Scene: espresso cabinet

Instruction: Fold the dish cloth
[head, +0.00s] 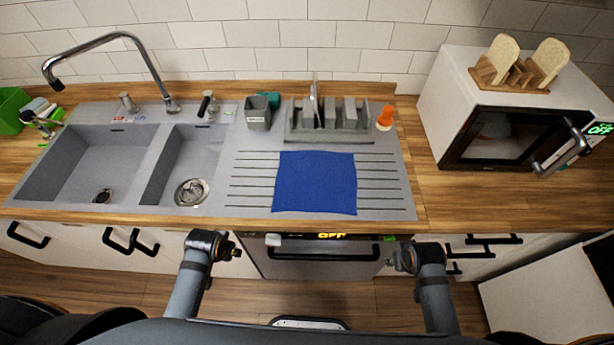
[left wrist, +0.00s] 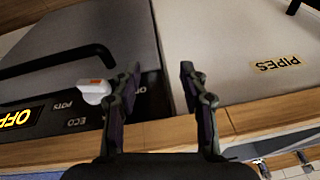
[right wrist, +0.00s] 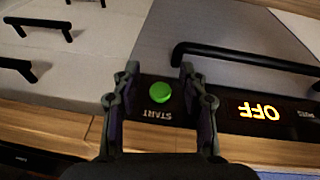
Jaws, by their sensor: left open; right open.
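The blue dish cloth (head: 315,182) lies flat and spread out on the grey drainboard (head: 245,198) right of the sinks. It is roughly square with slightly wavy edges. My left gripper (head: 236,252) is below the counter's front edge, left of the cloth and apart from it. In the left wrist view my left gripper (left wrist: 158,75) is open and empty. My right gripper (head: 396,262) is below the counter edge, right of the cloth. In the right wrist view my right gripper (right wrist: 158,75) is open and empty, with the green start button behind its fingers.
A dish rack (head: 330,125) stands just behind the cloth, with a grey holder (head: 257,114) and an orange-capped bottle (head: 385,118) beside it. The sinks (head: 85,165) lie left, the microwave (head: 500,130) right. The appliance handle (head: 320,255) sticks out between my grippers.

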